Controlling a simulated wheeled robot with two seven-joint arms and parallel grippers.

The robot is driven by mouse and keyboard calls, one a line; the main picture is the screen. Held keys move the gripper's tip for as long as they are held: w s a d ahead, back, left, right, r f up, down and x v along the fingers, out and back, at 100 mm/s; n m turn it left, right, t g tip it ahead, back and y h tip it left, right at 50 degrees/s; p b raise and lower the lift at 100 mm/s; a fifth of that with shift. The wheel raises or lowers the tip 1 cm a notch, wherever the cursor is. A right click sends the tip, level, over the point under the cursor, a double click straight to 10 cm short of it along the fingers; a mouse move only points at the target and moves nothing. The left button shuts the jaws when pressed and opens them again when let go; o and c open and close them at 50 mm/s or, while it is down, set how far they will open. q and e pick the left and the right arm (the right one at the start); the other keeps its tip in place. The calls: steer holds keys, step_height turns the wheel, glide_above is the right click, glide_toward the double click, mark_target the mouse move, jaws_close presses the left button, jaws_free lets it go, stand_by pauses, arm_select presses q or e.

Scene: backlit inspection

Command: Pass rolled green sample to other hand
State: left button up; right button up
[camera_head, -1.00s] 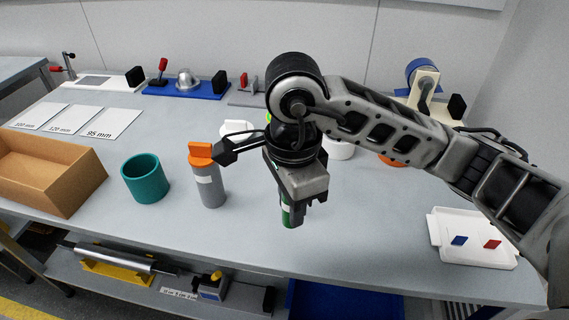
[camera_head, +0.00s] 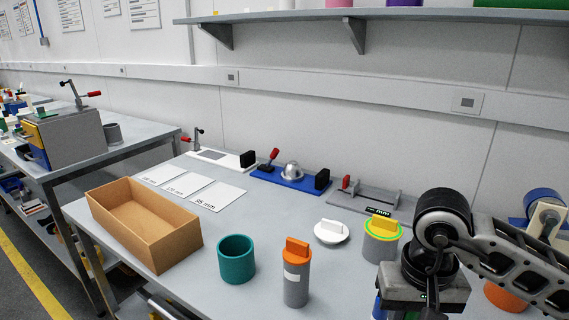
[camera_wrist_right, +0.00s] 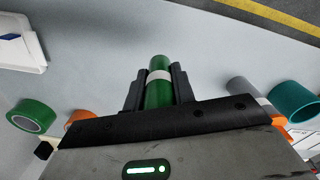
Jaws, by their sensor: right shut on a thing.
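The rolled green sample (camera_wrist_right: 158,94) is a green cylinder with a white band. In the right wrist view it sits between the two black fingers of my right gripper (camera_wrist_right: 158,76), which is shut on it. One end of the roll sticks out past the fingertips. In the head view my right gripper (camera_head: 424,290) is at the bottom right, over the table, and its fingers are mostly cut off by the frame edge. My left gripper is in neither view.
On the table (camera_head: 190,293) stand a cardboard box (camera_head: 187,240), a teal cup (camera_head: 236,262), a grey cylinder with orange top (camera_head: 296,277), a white lidded item (camera_head: 331,232) and a grey cylinder with yellow top (camera_head: 381,240). Fixtures line the back, below a wall shelf (camera_head: 400,15).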

steer(key=shift+w+d+f+n, duration=0.1)
steer(key=shift+w+d+n, duration=0.1)
steer(key=shift+n, duration=0.5)
steer(key=s+a+r+n, duration=0.1)
steer(key=a+r+n, duration=0.7)
steer(key=a, duration=0.5)
steer(key=w+a+f+n, duration=0.3)
steer(key=w+a+n, duration=0.1)
steer(key=s+d+r+m, duration=0.5)
steer(key=d+r+m, duration=0.3)
steer(key=r, duration=0.1)
steer(key=w+a+m, duration=0.4)
steer(key=w+a, duration=0.2)
steer(key=a, duration=0.4)
steer(key=shift+w+f+m, duration=0.15)
steer(key=shift+w+m, duration=0.1)
steer(key=shift+m, duration=0.15)
steer(key=shift+n, duration=0.4)
steer(key=s+d+f, duration=0.1)
steer(key=d+f, duration=0.3)
steer(key=d, duration=0.2)
steer(key=s+d+f, duration=0.2)
steer(key=d+f, duration=0.3)
steer(key=d, duration=0.1)
steer(key=s+d+f, duration=0.1)
steer(key=d+f, duration=0.3)
steer(key=d, duration=0.3)
steer(key=shift+s+f, duration=0.35)
steer(key=shift+s, duration=0.05)
